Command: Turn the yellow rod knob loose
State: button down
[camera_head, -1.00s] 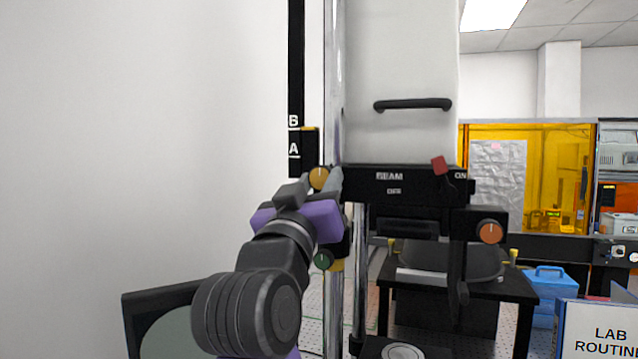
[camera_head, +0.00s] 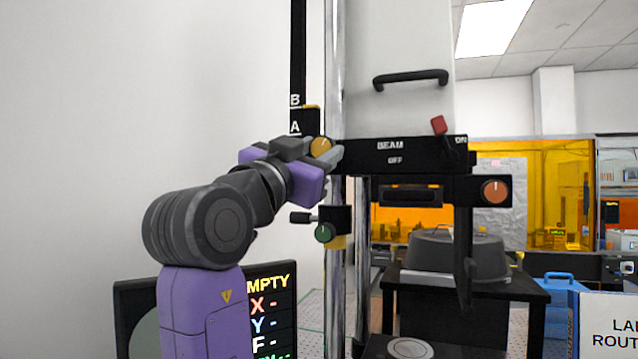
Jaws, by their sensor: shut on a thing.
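The yellow rod knob (camera_head: 320,147) is a round knob with a pale mark line, beside the chrome rod (camera_head: 336,60) and just below the letter A on the black scale. My gripper (camera_head: 326,152) reaches it from the lower left. Its grey fingers are shut on the knob, one on each side, and the knob's face shows between them. My purple and grey arm hides part of the area below and left of the knob.
A screen (camera_head: 270,310) stands behind my arm. The left wall side is clear.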

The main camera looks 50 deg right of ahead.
jog(key=m+g+b, duration=0.2)
jog(key=m, duration=0.2)
jog(key=shift+f, duration=0.15)
jog(key=m+g, duration=0.1)
jog(key=m+g+b, duration=0.1)
jog(key=m, duration=0.1)
jog(key=shift+w+r+m+y, duration=0.1)
jog(key=shift+r+m+y, duration=0.1)
jog(key=shift+m+y, duration=0.1)
jog(key=m+g+y, duration=0.1)
jog(key=m, duration=0.3)
jog(key=shift+r, duration=0.15)
jog(key=shift+a+m+g+y, duration=0.1)
jog(key=shift+m+g+y, duration=0.25)
jog(key=shift+m, duration=0.95)
jog(key=c, duration=0.9)
grip_release()
jog(key=shift+p, duration=0.3)
jog(key=shift+w+a, duration=0.1)
jog(key=a+b, duration=0.1)
jog(key=a, duration=0.6)
jog(key=shift+a+f, duration=0.3)
